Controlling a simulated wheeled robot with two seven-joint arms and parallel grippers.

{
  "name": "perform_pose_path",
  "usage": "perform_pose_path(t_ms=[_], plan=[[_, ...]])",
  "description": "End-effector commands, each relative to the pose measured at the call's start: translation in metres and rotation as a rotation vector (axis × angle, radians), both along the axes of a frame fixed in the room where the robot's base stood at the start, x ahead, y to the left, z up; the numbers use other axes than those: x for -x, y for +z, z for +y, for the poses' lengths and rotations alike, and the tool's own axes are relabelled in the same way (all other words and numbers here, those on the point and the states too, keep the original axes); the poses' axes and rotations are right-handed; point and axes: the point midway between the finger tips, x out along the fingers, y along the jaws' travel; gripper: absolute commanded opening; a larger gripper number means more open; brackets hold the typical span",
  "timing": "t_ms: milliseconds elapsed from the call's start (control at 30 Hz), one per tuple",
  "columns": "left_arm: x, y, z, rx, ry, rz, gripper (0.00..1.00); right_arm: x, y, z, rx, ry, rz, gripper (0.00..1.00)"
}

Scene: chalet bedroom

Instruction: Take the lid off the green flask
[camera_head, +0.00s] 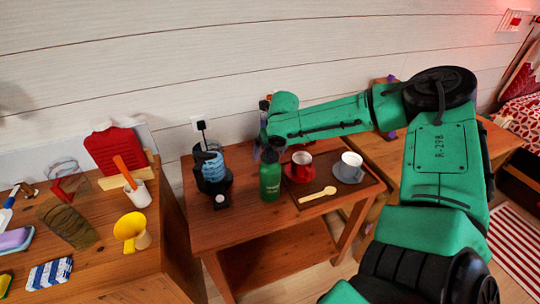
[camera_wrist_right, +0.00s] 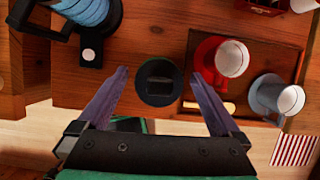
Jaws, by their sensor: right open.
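The green flask (camera_head: 270,181) stands upright on a small wooden table, with its dark lid (camera_head: 270,155) on top. In the right wrist view the lid (camera_wrist_right: 159,82) is a round black cap with a raised bar, seen from above. My right gripper (camera_head: 268,138) is over the top of the flask. In the wrist view its two purple fingers (camera_wrist_right: 159,73) are open, one on each side of the lid, with gaps between. Whether the fingertips are level with the lid I cannot tell. My left gripper is not in view.
Right of the flask, a wooden tray (camera_head: 345,205) holds a red cup (camera_head: 301,165), a grey-and-white cup (camera_head: 350,168) and a wooden spoon (camera_head: 317,195). Left of it stands a black device with a blue coil (camera_head: 212,167). A cluttered desk (camera_head: 110,262) is further left.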

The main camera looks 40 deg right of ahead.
Motion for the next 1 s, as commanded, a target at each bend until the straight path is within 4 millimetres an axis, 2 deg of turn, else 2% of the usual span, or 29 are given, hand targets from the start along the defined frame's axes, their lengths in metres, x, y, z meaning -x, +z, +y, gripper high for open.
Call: perform_pose_path(t_ms=[133,167,300,367,633,767,867,1000], plan=[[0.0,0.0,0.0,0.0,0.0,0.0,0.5,0.0,0.0,0.0,0.0,0.0,-0.001,1.0],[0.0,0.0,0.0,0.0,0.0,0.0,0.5,0.0,0.001,0.0,0.0,0.0,-0.001,0.96],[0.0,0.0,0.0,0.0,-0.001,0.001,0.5,0.0,0.001,0.0,0.0,0.0,-0.001,0.43],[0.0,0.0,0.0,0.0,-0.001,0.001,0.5,0.0,0.001,0.0,0.0,0.0,-0.001,0.22],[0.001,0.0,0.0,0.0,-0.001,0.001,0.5,0.0,0.003,0.0,0.0,-0.001,-0.002,0.22],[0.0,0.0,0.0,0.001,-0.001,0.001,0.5,-0.001,0.015,0.0,0.001,-0.001,-0.005,0.22],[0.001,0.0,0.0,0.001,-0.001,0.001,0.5,-0.001,0.037,0.0,0.0,-0.001,-0.008,0.22],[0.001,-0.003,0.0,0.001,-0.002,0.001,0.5,-0.002,0.089,0.0,0.002,-0.001,-0.011,0.22]])
